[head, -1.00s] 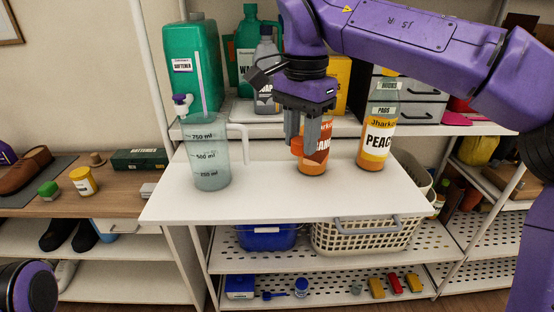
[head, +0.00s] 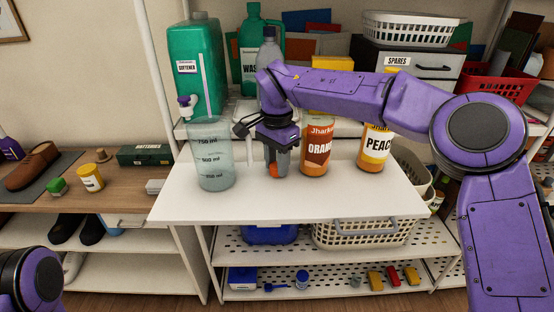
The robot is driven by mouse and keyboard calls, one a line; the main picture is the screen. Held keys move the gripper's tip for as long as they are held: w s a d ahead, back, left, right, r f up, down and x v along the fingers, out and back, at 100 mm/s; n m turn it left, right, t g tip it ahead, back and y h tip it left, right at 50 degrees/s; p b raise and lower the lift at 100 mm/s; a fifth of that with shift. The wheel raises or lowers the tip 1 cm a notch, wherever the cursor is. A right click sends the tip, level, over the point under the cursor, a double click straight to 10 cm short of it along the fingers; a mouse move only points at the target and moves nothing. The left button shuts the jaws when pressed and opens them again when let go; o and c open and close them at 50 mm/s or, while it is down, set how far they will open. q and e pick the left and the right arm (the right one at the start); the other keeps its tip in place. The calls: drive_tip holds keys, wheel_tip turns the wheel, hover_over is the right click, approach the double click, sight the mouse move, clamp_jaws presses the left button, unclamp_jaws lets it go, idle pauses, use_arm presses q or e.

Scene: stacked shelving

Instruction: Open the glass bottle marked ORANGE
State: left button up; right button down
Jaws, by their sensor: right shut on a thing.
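The glass bottle marked ORANGE (head: 314,157) stands upright on the white board, with orange contents and a red-brown label. Its top is hidden behind my right arm. My right gripper (head: 276,169) points down just left of this bottle, shut on a small orange cap (head: 273,171) close to the board. The cap is apart from the bottle's top. Of my left arm only a purple part shows at the lower left; its gripper is out of view.
The bottle marked PEACH (head: 374,150) stands to the right, partly behind my arm. A clear measuring jug (head: 213,165) stands left of my gripper. The white board (head: 250,207) is bare along its front. A green softener container (head: 190,90) is behind.

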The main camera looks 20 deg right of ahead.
drive_tip(key=shift+s, duration=0.1)
drive_tip(key=shift+f, duration=0.1)
drive_tip(key=c, duration=0.8)
unclamp_jaws()
wheel_tip(320, 180, up, 12)
drive_tip(key=shift+r+p, duration=0.2)
drive_tip(key=shift+p, duration=0.45)
